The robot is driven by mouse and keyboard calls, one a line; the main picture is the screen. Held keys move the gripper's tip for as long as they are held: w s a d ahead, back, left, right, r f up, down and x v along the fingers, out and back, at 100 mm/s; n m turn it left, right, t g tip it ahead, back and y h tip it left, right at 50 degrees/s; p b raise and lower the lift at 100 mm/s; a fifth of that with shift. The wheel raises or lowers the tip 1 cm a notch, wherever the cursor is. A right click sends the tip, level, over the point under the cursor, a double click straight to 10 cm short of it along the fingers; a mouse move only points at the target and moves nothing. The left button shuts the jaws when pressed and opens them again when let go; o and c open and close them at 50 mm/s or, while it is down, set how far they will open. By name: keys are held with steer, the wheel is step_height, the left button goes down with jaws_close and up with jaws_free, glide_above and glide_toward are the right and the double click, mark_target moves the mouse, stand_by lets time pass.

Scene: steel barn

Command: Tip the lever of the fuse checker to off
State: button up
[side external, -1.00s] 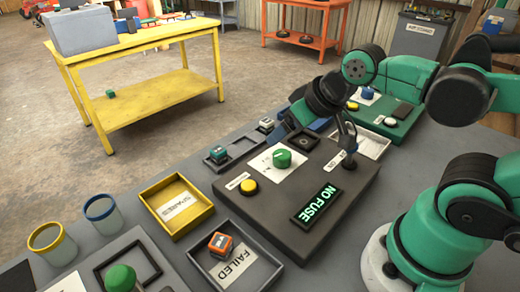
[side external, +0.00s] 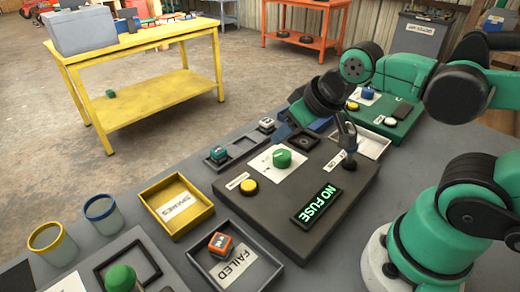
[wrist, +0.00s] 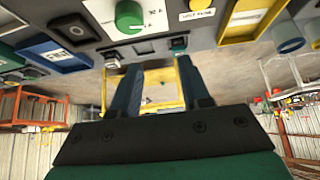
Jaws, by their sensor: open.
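The fuse checker (side external: 240,205) is a dark grey box on the bench, with a green knob (side external: 282,159), a yellow button (side external: 248,187) and a lit display reading NO FUSE (side external: 317,206). Its lever (side external: 348,158) has a dark round base at the box's right side, by a small white label; its upper part overlaps my arm, so I cannot tell its tilt or any contact. My gripper (wrist: 158,68) is open and empty, its two blue-grey fingers apart. In the side view, a bluish finger (side external: 284,129) shows behind the box. The wrist view shows the green knob (wrist: 129,16) but not the lever.
A yellow tray (side external: 203,222) and a grey FAILED tray (side external: 272,282) with an orange fuse stand left of the box. A fuse rack (side external: 236,158) lies behind it. A green device (side external: 405,123) stands at the right. Two cups are at the left.

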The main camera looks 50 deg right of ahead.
mark_target(350, 153)
steer(key=shift+s+a+g, duration=0.35)
steer(key=shift+g, duration=0.45)
steer(key=c, duration=0.3)
steer(key=s+r+m+g+h, duration=0.1)
steer(key=g, duration=0.1)
steer(key=s+r+g+h, duration=0.1)
steer(key=s+r+m+g+h, duration=0.1)
steer(key=g+h, duration=0.1)
steer(key=shift+s+a+r+m+g, duration=0.1)
steer(key=shift+s+a+m+g, duration=0.1)
steer(key=shift+s+m+g, duration=0.1)
jaws_close()
steer(key=shift+h, duration=0.4)
steer(key=x, duration=0.9)
steer(key=shift+s+d+r, duration=0.1)
steer(key=shift+s, duration=0.3)
steer(key=d, duration=0.3)
steer(key=shift+s, duration=0.35)
steer(key=shift+s+d+r, duration=0.1)
steer(key=shift+d, duration=0.5)
